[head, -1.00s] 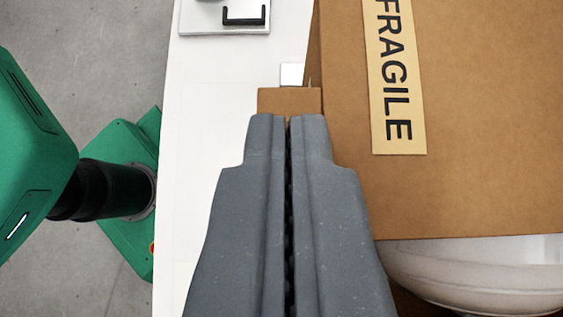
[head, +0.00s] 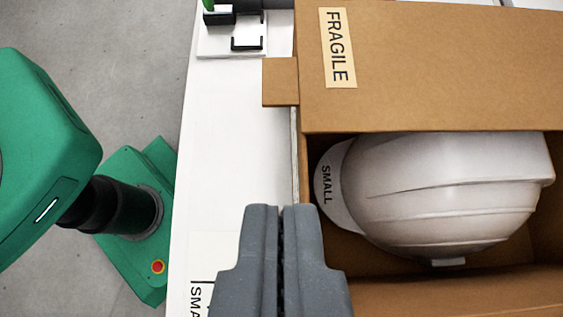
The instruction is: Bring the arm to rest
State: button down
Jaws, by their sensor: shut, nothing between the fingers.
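My gripper (head: 280,212) is shut and empty, its two grey fingers pressed together at the bottom middle of the view. It appears above the left edge of a cardboard box (head: 400,70). I cannot tell its exact height. The box has one flap lying over its far part, with a FRAGILE label (head: 337,48) on it and a small tab (head: 280,82) sticking out to the left. The near part is open. A white helmet shell (head: 440,195) marked SMALL lies inside, partly under the flap.
A white table (head: 235,150) runs along the left of the box, mostly bare there. A small fixture (head: 233,32) with black brackets stands at the far end. Printed SMALL lettering (head: 196,300) shows near the bottom.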

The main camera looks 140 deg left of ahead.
jog(key=w+d+r+m+t, duration=0.4)
jog(key=d+r+m+t, duration=0.25)
jog(key=r, duration=0.35)
jog(key=w+d+r+m+t, duration=0.5)
jog(key=d+r+m+t, duration=0.15)
jog(key=r, duration=0.25)
jog(key=s+d+r+m+t+h, duration=0.2)
jog(key=d+r+m+t+h, duration=0.1)
jog(key=d+r+m, duration=0.4)
jog(key=s+d+r+m+t+h, duration=0.3)
jog(key=d+r+m+t, duration=0.3)
jog(key=d+r, duration=0.3)
notch_tip(320, 180, up, 3)
jog(key=shift+d+f+m+h, duration=0.2)
jog(key=shift+m+h, duration=0.1)
jog(key=shift+m, duration=0.1)
